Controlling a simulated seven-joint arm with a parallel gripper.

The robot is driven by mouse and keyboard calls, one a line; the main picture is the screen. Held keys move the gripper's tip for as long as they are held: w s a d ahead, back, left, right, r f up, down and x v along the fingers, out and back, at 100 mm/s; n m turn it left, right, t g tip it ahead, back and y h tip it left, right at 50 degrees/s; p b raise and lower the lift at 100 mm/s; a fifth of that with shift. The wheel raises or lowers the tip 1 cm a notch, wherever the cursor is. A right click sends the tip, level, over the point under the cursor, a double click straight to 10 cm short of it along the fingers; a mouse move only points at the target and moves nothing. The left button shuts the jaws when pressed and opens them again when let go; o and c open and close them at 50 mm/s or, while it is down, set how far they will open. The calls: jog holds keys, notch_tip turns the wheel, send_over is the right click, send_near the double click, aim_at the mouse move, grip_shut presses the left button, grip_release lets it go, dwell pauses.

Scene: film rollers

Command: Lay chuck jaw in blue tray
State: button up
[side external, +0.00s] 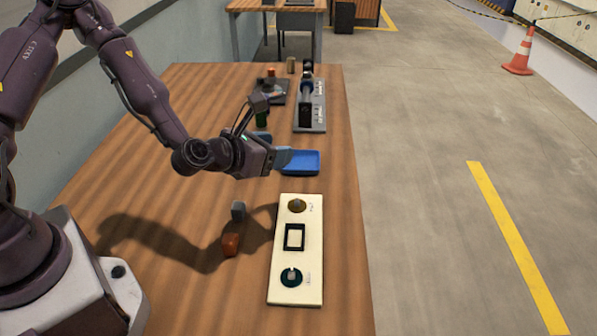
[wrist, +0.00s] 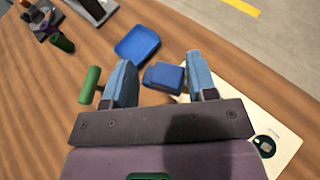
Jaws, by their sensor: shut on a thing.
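The chuck jaw (wrist: 164,77) looks like a small blue block in the wrist view, held between the two blue-grey fingers of my gripper (wrist: 163,80). In the side view my gripper (side external: 284,158) is above the table beside the blue tray (side external: 304,163), and the jaw cannot be made out there. The shallow blue tray also shows in the wrist view (wrist: 137,44), just beyond the fingertips and apart from the jaw. The jaw's underside is hidden.
A cream panel (side external: 296,271) with round and square fixtures lies nearer the camera. A grey block (side external: 238,210) and a reddish-brown piece (side external: 231,244) stand left of it. A green cylinder (wrist: 90,85) lies beside the left finger. A grey fixture (side external: 311,112) stands behind the tray.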

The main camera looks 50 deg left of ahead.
jog(key=a+n+g+y, duration=0.1)
jog(key=a+n+y, duration=0.3)
jog(key=a+y, duration=0.15)
send_over(299, 166)
jog(key=shift+h, duration=0.45)
jog(key=f, duration=0.5)
jog(key=s+f, duration=0.1)
jog(key=f, duration=0.2)
jog(key=shift+d, duration=0.1)
jog(key=shift+w+f, duration=0.3)
jog(key=shift+f, duration=0.1)
jog(key=shift+w+f, duration=0.2)
jog(key=shift+f, duration=1.5)
jog(key=shift+f, duration=0.1)
jog(key=o, duration=0.8)
jog(key=shift+f, duration=0.1)
jog(key=shift+c, duration=0.2)
